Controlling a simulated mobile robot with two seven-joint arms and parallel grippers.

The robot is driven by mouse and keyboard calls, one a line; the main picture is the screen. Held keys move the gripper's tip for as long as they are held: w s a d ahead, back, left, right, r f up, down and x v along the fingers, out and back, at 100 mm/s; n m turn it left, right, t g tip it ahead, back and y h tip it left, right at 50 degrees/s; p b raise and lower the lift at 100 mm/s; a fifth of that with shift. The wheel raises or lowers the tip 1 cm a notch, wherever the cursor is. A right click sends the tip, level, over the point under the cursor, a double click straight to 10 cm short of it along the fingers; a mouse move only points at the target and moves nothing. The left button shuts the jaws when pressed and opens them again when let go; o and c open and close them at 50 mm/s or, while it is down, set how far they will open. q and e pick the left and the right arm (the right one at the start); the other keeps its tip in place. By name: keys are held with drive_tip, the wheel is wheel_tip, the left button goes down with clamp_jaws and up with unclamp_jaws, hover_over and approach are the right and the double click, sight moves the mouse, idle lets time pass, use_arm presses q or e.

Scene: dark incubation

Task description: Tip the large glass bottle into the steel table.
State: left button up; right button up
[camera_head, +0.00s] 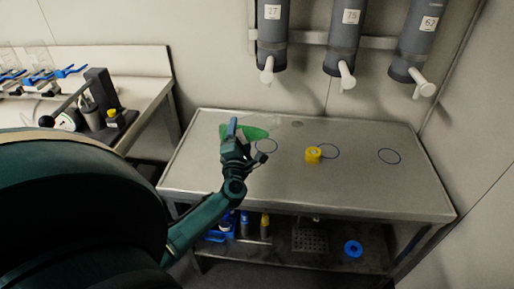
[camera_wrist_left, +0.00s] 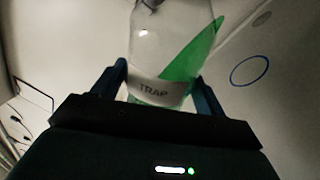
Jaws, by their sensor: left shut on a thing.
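The large glass bottle (camera_wrist_left: 160,45) is clear, with a label reading TRAP and green liquid inside. My left gripper (camera_head: 234,142) is shut on it, with one finger on each side in the left wrist view (camera_wrist_left: 163,90). The liquid surface slants steeply across the glass, so the bottle is tilted. In the head view the green liquid (camera_head: 255,133) shows beside the gripper, over the back left of the steel table (camera_head: 350,185); the clear glass hardly shows. I cannot tell whether liquid is leaving the mouth. My right gripper is not in view.
A yellow cap-like object (camera_head: 313,155) stands mid-table near blue ring marks and a small dark drain-like spot (camera_head: 297,124). Grey numbered cylinders (camera_head: 345,40) with white spouts hang above the back edge. A side bench (camera_head: 150,92) stands left. The table's right side is clear.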

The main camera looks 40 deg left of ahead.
use_arm(q)
drive_tip(key=shift+r, duration=0.2)
drive_tip(key=shift+a+r+m+p, duration=0.2)
drive_tip(key=shift+r+m+p, duration=0.8)
drive_tip(key=shift+p, duration=0.4)
drive_tip(key=shift+f, duration=0.1)
drive_tip(key=shift+s+r+m+t+h+p, duration=0.1)
drive_tip(key=shift+r+m+t+h+p, duration=0.3)
drive_tip(key=shift+r+m+p, duration=0.75)
drive_tip(key=shift+f+p, duration=0.15)
drive_tip(key=shift+p, duration=0.15)
